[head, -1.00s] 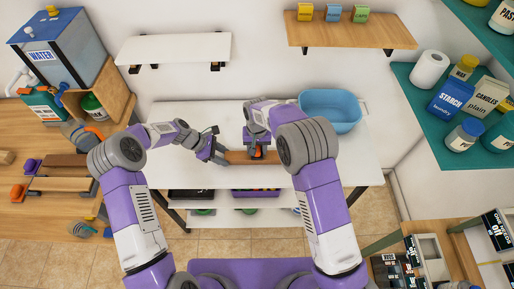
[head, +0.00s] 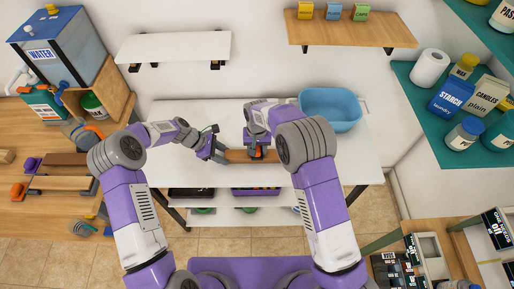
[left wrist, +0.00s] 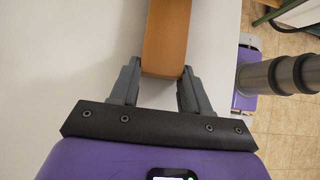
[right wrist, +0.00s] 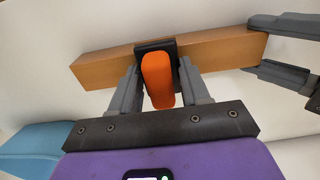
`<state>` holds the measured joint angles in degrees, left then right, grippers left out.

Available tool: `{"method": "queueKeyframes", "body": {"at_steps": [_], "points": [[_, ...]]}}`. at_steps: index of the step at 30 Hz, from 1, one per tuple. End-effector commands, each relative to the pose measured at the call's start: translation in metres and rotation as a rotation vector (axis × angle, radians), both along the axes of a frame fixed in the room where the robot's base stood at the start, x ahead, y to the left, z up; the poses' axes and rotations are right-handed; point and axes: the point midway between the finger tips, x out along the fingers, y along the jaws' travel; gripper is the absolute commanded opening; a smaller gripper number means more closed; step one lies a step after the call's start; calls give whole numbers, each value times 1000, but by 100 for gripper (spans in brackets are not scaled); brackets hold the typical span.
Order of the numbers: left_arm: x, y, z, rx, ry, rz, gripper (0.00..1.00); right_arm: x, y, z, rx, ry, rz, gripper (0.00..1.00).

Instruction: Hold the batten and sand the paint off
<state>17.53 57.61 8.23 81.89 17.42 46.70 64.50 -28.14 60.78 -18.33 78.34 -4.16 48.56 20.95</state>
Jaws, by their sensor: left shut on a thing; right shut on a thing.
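The batten (head: 270,157), an orange-brown wooden bar, lies along the front of the white table. My left gripper (head: 221,155) is shut on its left end, with a finger on each side in the left wrist view. My right gripper (head: 256,150) is shut on a sander with an orange grip (right wrist: 157,82) and a black base (right wrist: 155,47). In the right wrist view the black base sits across the batten (right wrist: 215,48), near its middle. The sander hides the wood under it. I cannot make out a distinct paint patch on the batten.
A blue basin (head: 330,108) stands at the table's back right. The white table (head: 180,113) is clear behind the batten. A wooden bench (head: 40,215) at left carries a water tank (head: 62,55), several wood pieces and tools. Shelves hang above and at right.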

Motion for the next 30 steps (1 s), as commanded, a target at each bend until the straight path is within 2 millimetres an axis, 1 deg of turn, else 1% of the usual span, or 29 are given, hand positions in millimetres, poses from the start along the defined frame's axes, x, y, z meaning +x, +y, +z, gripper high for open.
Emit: {"method": "queueKeyframes", "body": {"at_steps": [7,14,21,26,30], "points": [[0,0,0,0,0,0,7,0,-16,1,0,0,-3,12],[0,0,0,0,0,0,7,0,-25,1,-1,0,-1,12],[0,0,0,0,0,0,7,0,-40,-1,0,0,-1,12],[0,0,0,0,0,0,7,0,-37,-1,-1,1,0,12],[0,0,0,0,0,0,7,0,-27,-1,-1,1,2,12]]}}
